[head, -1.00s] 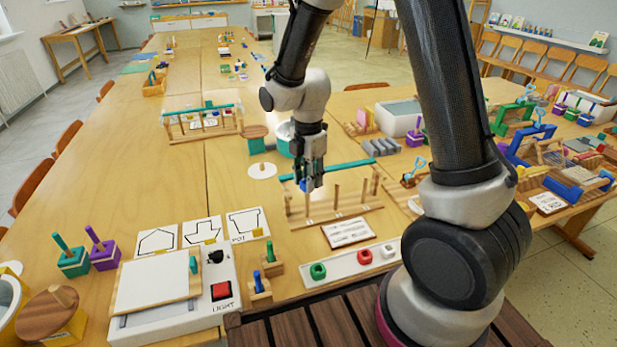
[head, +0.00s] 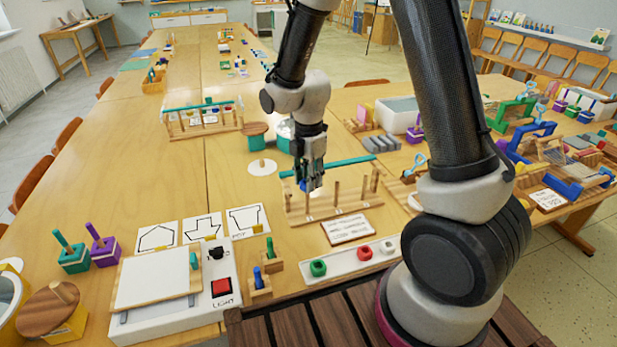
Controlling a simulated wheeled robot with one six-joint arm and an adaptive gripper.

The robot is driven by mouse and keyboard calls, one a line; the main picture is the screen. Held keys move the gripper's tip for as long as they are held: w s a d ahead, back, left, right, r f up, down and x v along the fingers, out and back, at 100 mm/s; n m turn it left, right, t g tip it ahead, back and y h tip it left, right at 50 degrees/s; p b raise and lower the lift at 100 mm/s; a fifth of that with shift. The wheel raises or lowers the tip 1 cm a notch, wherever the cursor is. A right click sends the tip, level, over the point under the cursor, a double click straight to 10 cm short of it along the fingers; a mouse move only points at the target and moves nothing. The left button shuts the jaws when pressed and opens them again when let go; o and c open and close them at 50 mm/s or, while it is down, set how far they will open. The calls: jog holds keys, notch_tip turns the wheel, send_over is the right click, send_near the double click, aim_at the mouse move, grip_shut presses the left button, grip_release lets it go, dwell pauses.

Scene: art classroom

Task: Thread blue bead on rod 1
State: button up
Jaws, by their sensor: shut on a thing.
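My gripper (head: 313,187) points down over the left part of a wooden rod stand. It is shut on the blue bead (head: 303,186), which shows only as a small blue patch beside the fingers. The stand (head: 345,209) has a long wooden base with several upright rods, among them a bare one (head: 337,192) right of my gripper. A teal bar (head: 345,165) runs along its back. The rod nearest the gripper is mostly hidden by the fingers, so I cannot tell whether the bead is around it or only beside it.
A white disc with a peg (head: 262,167) stands left. A light box (head: 215,270) is at front left. Bare tabletop lies left of the stand.

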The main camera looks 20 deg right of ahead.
jog(key=shift+f, duration=0.45)
dwell(0.4)
jog(key=o, duration=0.8)
notch_tip(320, 180, up, 12)
dwell(0.3)
dwell(0.6)
